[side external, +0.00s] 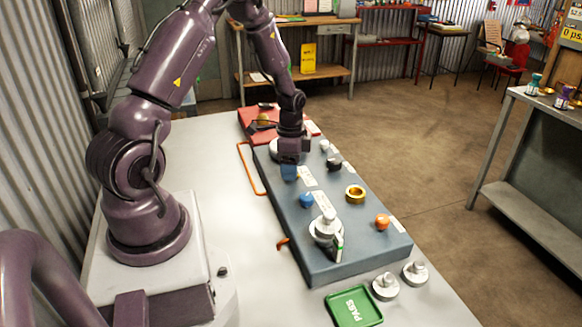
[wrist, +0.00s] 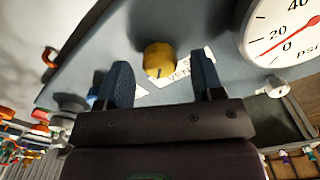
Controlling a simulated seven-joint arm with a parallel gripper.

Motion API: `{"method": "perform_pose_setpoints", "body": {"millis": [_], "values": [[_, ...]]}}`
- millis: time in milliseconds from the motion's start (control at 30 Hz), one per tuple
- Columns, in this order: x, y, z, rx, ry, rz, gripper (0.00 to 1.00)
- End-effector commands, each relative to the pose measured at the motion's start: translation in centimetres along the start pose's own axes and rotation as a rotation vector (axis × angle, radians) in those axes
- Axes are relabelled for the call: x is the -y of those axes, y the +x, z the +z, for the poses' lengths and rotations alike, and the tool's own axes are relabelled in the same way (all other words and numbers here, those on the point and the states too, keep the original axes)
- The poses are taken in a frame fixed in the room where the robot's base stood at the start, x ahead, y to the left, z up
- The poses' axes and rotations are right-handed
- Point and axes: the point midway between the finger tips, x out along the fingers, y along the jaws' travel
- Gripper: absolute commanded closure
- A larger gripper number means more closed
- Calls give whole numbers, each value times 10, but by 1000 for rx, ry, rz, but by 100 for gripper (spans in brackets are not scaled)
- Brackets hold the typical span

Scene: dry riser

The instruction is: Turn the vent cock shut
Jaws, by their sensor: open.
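The vent cock (wrist: 158,57) is a yellow knob with a dark pointer mark, beside a white label reading VENT, on the grey-blue panel (side external: 340,225). My gripper (wrist: 160,62) has its two blue fingers open. In the wrist view the knob lies between and just beyond the fingertips, one finger on each side, with no visible contact. In the side view my gripper (side external: 289,172) points down over the far half of the panel; the yellow knob is hidden there.
A white pressure gauge (wrist: 290,30) with a red needle near zero sits close to the right finger. The panel also carries blue (side external: 306,200), brass (side external: 355,193) and orange (side external: 382,222) fittings. A green tray (side external: 354,306) and loose silver caps (side external: 386,286) lie at the near end.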

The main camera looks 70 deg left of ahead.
Motion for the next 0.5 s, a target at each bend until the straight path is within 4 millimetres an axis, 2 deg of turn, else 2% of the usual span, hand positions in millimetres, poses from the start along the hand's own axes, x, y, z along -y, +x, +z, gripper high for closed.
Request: {"method": "perform_pose_setpoints", "body": {"millis": [133, 400, 500], "values": [[0, 8, 0, 0, 0, 0, 39], [0, 9, 0, 0, -1, -1, 39], [0, 9, 0, 0, -1, 0, 62]]}}
